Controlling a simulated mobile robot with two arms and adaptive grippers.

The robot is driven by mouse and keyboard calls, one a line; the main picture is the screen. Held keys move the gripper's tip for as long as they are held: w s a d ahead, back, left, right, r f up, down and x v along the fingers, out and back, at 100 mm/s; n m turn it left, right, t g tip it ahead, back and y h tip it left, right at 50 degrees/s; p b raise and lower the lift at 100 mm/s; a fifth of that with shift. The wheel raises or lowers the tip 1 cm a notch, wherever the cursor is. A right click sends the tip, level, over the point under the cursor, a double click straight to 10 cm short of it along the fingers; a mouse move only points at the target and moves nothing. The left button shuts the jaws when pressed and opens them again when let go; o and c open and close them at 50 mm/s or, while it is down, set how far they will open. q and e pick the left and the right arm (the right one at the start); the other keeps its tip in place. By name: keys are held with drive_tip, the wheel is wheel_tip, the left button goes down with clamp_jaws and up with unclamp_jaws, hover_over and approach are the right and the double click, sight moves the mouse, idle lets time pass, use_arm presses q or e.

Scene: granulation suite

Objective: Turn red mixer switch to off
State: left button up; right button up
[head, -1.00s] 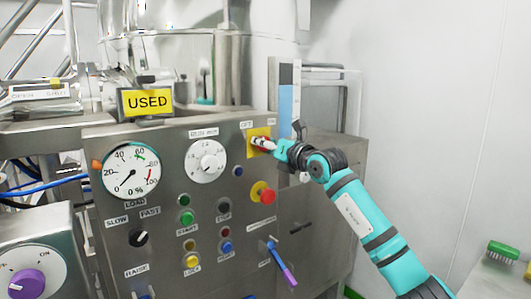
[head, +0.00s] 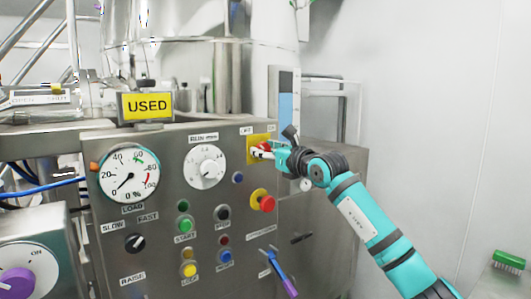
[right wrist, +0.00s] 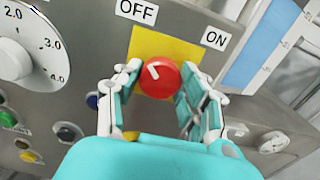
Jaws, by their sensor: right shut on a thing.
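The red mixer switch (head: 265,145) is a round knob on a yellow plate (head: 251,156) at the upper right of the steel control panel. In the right wrist view the red knob (right wrist: 157,77) sits between OFF and ON labels, and its white mark points up and left, on the OFF side. My right gripper (head: 264,151) reaches it from the right. In the right wrist view my right gripper's fingers (right wrist: 157,88) are on both sides of the knob, shut on it. My left gripper is not in view.
A red emergency button (head: 267,203) sits below the switch, and a white numbered dial (head: 205,167) to its left. A load gauge (head: 129,174), several buttons and a purple-handled lever (head: 281,273) are on the panel. A yellow USED sign (head: 147,104) stands above.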

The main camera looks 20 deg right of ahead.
drive_tip(key=shift+f, duration=0.15)
drive_tip(key=o, duration=1.2)
drive_tip(key=v, duration=1.2)
